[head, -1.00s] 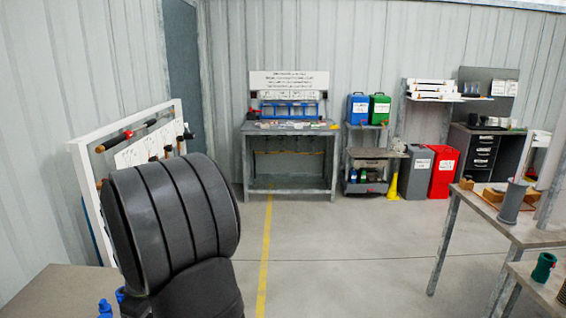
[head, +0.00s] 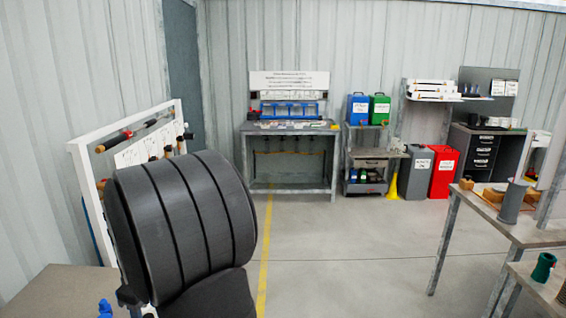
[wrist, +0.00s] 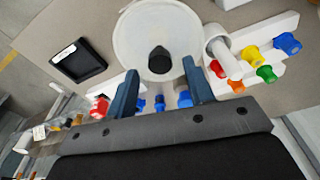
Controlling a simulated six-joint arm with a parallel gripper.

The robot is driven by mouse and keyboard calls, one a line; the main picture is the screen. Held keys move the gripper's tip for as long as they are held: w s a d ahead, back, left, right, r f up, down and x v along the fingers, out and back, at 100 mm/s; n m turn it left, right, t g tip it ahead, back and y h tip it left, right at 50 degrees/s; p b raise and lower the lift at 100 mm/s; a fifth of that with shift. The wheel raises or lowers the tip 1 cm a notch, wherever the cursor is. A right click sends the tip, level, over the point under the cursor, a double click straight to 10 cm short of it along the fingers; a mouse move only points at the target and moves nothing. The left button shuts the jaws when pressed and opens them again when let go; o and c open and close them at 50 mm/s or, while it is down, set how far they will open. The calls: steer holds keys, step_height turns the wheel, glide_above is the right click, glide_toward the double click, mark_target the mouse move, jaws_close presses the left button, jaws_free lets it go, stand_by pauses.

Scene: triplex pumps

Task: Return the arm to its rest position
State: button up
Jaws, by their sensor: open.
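My gripper (wrist: 160,95) shows in the wrist view, its two blue-grey fingers apart with nothing held between them. Beyond the fingers is a round white dish (wrist: 184,22) with a dark rounded piece (wrist: 161,59) in it. In the head view my arm's large dark ribbed link fills the lower left, and the gripper itself is not visible there.
A bench (head: 40,290) lies at lower left, with a tool board (head: 75,155) behind it. The wrist view shows a black tray (wrist: 78,62) and coloured fittings (wrist: 265,73) on a white rack. Tables (head: 530,232) stand at right. The middle floor is open.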

steer(key=f, duration=0.3)
steer(key=shift+a+f, duration=0.2)
steer(key=shift+f, duration=0.2)
step_height(320, 180, up, 5)
steer(key=shift+w+d+f, duration=0.1)
steer(key=shift+f, duration=0.1)
steer(key=w+d+r, duration=0.2)
steer(key=d+r, duration=0.5)
steer(key=d, duration=0.5)
steer(key=w+f, duration=0.3)
steer(key=w, duration=0.5)
steer(key=w+f, duration=0.3)
steer(key=w, duration=0.5)
steer(key=shift+w+a+f, duration=0.15)
steer(key=shift+a+f, duration=1)
steer(key=shift+a, duration=0.65)
steer(key=shift+w+a+f, duration=0.15)
steer(key=shift+a+f, duration=0.95)
steer(key=shift+a, duration=0.7)
steer(key=shift+w+a+f, duration=0.15)
steer(key=shift+a+f, duration=1)
steer(key=shift+a, duration=0.65)
